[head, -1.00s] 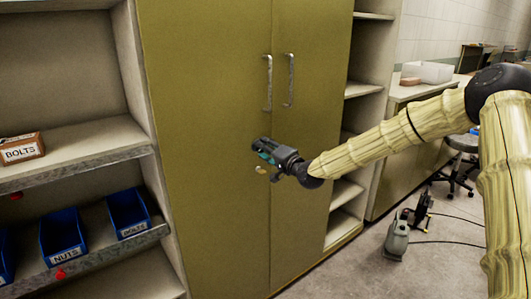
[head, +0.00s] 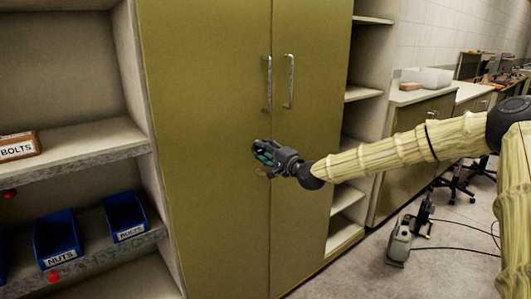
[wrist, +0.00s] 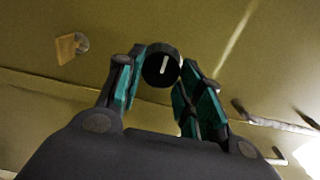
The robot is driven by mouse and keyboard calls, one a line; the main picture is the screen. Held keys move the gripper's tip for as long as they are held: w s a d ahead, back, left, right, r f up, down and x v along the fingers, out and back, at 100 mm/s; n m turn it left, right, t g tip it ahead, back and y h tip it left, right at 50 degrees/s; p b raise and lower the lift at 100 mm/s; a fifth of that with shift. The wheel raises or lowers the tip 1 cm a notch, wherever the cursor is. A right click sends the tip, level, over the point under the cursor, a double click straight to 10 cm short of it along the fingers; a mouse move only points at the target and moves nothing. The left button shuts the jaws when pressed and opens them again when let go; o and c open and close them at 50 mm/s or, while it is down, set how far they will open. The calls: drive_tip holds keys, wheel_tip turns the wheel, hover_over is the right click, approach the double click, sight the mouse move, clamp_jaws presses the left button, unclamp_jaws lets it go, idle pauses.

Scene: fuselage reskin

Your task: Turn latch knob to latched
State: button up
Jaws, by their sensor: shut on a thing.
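The latch knob (wrist: 161,65) is a round black knob with a white line on its face. In the wrist view the line stands nearly upright, its top leaning slightly right. My gripper (wrist: 160,78) is shut on the knob, with one teal-padded finger on each side of it. In the head view my gripper (head: 262,152) is at the olive cabinet's left door (head: 205,120), below the handles, and it hides the knob there. A small tan tab with a grey round piece (wrist: 70,47) sits on the door to the left of the knob in the wrist view.
Two vertical metal handles (head: 268,85) are above my gripper. Shelves with blue bins (head: 57,240) and a bolts box (head: 20,146) stand at left. Open shelves, a counter (head: 410,95) and a grey-green machine (head: 398,243) on the floor are at right.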

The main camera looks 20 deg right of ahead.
drive_tip(key=o, duration=1)
drive_tip(key=shift+d, duration=0.1)
drive_tip(key=shift+c, duration=0.2)
drive_tip(key=v, duration=1.2)
